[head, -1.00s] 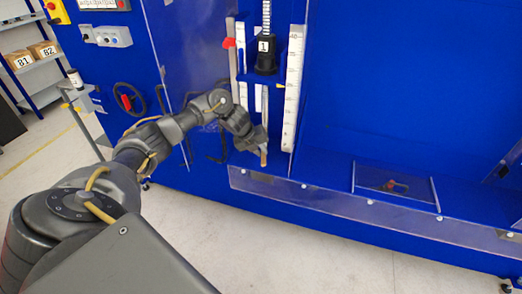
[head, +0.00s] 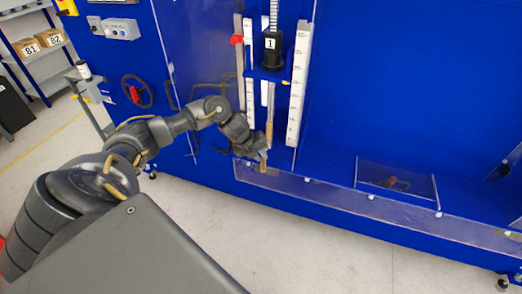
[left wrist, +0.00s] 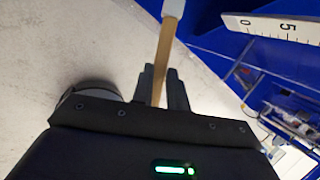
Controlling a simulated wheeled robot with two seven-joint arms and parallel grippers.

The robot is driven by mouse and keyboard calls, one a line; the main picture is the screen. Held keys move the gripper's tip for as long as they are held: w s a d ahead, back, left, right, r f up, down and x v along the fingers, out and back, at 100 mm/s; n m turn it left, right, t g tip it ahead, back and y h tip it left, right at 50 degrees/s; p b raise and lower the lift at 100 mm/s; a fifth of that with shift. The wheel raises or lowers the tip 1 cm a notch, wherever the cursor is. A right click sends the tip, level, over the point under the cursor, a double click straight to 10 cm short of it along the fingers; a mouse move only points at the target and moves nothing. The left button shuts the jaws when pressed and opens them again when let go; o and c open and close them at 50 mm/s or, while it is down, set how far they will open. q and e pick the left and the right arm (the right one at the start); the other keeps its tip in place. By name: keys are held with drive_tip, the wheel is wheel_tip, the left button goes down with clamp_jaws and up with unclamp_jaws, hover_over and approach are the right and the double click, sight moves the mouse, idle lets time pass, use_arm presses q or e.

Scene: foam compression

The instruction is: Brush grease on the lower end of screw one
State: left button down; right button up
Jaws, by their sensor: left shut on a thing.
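My left gripper (head: 262,150) is shut on the wooden handle of a brush (head: 269,124). The handle stands nearly upright, and its lower tip shows below the fingers. In the left wrist view the gripper (left wrist: 161,88) holds the tan handle (left wrist: 164,48), with a pale part at its far end, cut off by the frame. Screw one carries a black block (head: 270,45) labelled 1, with a toothed rod (head: 273,15) above it. The brush's upper end is below this block. Whether its bristles touch the screw's lower end, I cannot tell. My right gripper is out of view.
White scales (head: 299,85) flank the screw bay, with a red marker (head: 236,39) at its left. A clear low guard (head: 330,190) runs along the front edge. A clear box (head: 396,181) sits to the right. The blue panel on the right is open space.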

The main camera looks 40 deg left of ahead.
use_arm(q)
drive_tip(key=s, duration=0.1)
drive_tip(key=s+d+p, duration=0.1)
drive_tip(key=shift+s, duration=0.4)
drive_tip(key=shift+w, duration=0.15)
idle(0.5)
drive_tip(key=w+b, duration=0.1)
drive_tip(key=w+a+b, duration=0.1)
drive_tip(key=w, duration=0.1)
drive_tip(key=w+a+b, duration=0.1)
drive_tip(key=w, duration=0.1)
drive_tip(key=shift+w+f, duration=0.1)
drive_tip(key=shift+w, duration=0.05)
drive_tip(key=shift+w+a, duration=0.25)
drive_tip(key=shift+w, duration=0.4)
drive_tip(key=shift+w+a+b, duration=0.3)
drive_tip(key=shift+w+b, duration=0.5)
